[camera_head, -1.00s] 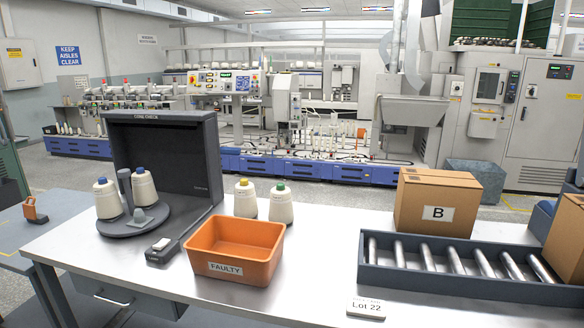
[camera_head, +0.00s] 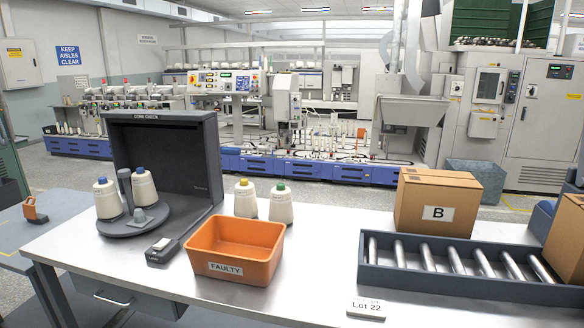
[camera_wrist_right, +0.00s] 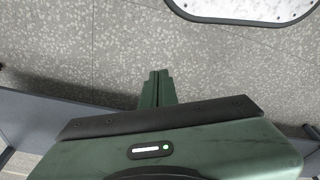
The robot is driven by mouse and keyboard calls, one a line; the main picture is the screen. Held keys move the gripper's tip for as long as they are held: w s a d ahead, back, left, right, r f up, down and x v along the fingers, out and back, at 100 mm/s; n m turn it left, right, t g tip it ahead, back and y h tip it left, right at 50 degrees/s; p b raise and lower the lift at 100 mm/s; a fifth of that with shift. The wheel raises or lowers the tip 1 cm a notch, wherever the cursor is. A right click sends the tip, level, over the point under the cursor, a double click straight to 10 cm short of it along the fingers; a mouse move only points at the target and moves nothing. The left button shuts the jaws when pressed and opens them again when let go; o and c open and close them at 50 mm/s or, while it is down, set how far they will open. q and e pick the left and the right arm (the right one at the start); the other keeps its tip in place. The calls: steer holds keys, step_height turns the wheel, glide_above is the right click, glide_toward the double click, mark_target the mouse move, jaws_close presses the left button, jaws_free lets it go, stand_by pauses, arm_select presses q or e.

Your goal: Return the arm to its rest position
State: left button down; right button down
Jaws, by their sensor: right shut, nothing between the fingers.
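My right gripper (camera_wrist_right: 157,88) shows only in the right wrist view. Its two green fingers are together with nothing between them. It hangs over a speckled grey floor (camera_wrist_right: 95,45), clear of any object. Neither arm shows in the head view, and my left gripper is not in any view.
The bench in the head view holds an orange FAULTY tray (camera_head: 233,270), a dark cone-check stand (camera_head: 160,150) with two cones, two more cones (camera_head: 280,207), a box marked B (camera_head: 436,204) and a roller conveyor (camera_head: 470,285). The bench's front middle (camera_head: 310,295) is clear.

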steer(key=s+d+f+g, duration=0.1)
steer(key=s+d+f, duration=0.1)
steer(key=s+f, duration=1)
steer(key=s, duration=0.3)
steer(key=shift+d+f, duration=0.35)
steer(key=shift+d, duration=0.05)
steer(key=shift+s, duration=0.1)
